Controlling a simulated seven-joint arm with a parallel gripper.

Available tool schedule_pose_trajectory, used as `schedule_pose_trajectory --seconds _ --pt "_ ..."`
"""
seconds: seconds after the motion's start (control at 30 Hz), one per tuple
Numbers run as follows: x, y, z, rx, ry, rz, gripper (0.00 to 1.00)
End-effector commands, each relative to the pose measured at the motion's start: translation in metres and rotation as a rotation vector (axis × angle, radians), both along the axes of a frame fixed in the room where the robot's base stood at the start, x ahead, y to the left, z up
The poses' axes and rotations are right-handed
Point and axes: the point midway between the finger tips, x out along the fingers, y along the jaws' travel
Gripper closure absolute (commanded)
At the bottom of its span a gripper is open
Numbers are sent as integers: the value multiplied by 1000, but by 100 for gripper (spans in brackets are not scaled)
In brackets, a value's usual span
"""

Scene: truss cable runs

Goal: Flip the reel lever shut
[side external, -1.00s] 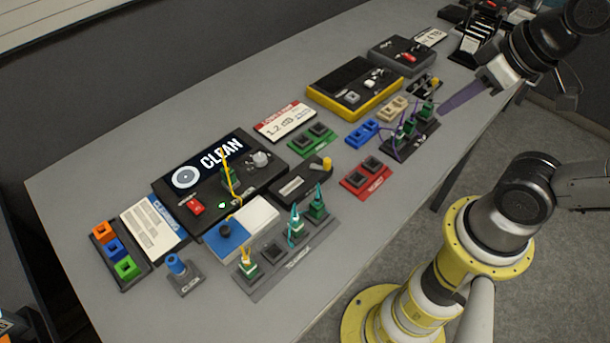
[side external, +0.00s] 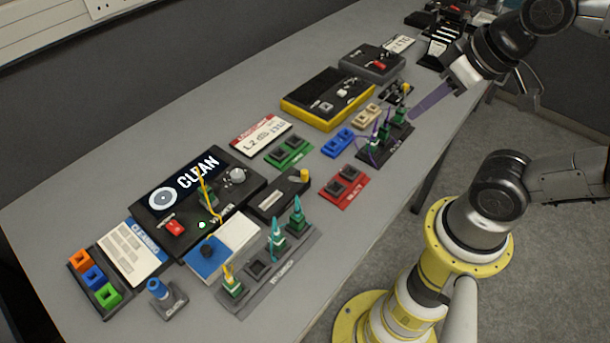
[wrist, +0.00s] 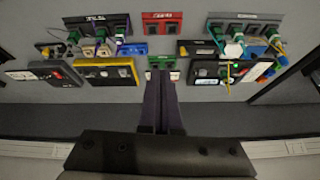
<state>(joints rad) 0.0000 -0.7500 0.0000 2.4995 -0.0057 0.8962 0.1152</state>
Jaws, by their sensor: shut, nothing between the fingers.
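I cannot tell for certain which part is the reel lever. A similar small box (side external: 396,92) stands farther back, partly hidden by cables. My gripper (side external: 411,117) is shut and empty. Its purple fingers hang above the purple-cabled connector board, away from both the block and the black box. In the wrist view the fingers (wrist: 161,84) lie together below a green socket block.
The CLEAN unit (side external: 196,197) has a yellow cable. A connector board (side external: 267,283) with teal plugs stands in front. The purple-cabled board (side external: 386,147), red block (side external: 343,187), green block (side external: 289,151) and yellow-edged unit (side external: 328,98) crowd the bench. Bare bench lies along the left edge.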

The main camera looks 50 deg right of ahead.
Motion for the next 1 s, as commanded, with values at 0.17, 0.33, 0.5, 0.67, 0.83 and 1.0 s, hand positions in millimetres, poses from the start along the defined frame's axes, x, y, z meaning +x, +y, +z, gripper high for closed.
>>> schedule_pose_trajectory --seconds 0.17,0.33,0.5,0.67,0.83,1.0 --pt "12 -10 9 74 -30 -225 100" --pt "32 -14 8 135 -24 -421 100" --pt "59 -5 -2 172 -6 -563 100" --pt "86 18 -23 180 17 -647 100" --pt "108 62 -61 137 48 -643 100" --pt "107 101 -98 50 86 -522 100"
